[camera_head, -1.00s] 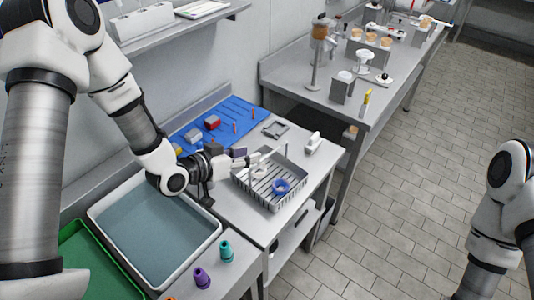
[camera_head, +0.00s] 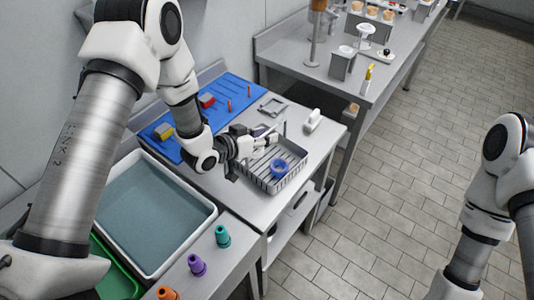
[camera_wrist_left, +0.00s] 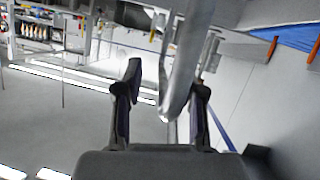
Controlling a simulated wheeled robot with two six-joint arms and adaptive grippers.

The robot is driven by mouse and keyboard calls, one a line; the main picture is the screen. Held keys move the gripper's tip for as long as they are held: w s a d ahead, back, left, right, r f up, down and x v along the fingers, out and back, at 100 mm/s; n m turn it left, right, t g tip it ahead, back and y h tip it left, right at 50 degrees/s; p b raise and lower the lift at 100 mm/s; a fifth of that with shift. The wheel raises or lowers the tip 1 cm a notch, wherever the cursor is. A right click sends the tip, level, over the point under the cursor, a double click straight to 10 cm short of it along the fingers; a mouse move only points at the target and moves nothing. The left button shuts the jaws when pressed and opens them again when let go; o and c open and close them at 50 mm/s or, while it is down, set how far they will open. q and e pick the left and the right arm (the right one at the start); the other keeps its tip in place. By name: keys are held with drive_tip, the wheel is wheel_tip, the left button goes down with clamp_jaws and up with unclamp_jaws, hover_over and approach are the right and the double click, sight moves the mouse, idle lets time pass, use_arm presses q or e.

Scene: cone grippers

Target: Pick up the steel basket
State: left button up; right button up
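The steel basket (camera_head: 293,172) is a slatted grey tray with low walls. It sits on the steel table in the head view, with a blue ring-shaped thing (camera_head: 278,168) inside. My left gripper (camera_head: 272,139) is at the basket's back-left rim. In the left wrist view, the fingers of the left gripper (camera_wrist_left: 166,80) stand apart. A shiny steel bar (camera_wrist_left: 184,70) runs between them, closer to the right finger; I cannot tell if they touch or which part of the basket it is. My right arm shows at the right edge, but its gripper is out of view.
A white tub (camera_head: 207,221) stands left of the basket, with purple (camera_head: 197,265) and teal (camera_head: 222,236) cones in front. A blue mat (camera_head: 232,90) lies behind. A white object (camera_head: 313,120) stands at the back right. A second table (camera_head: 395,75) is beyond.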

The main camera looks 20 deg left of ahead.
use_arm(q)
drive_tip(key=shift+w+a+f, duration=0.1)
drive_tip(key=shift+w+f, duration=0.1)
drive_tip(key=c, duration=0.6)
drive_tip(key=shift+s+r, duration=0.1)
clamp_jaws()
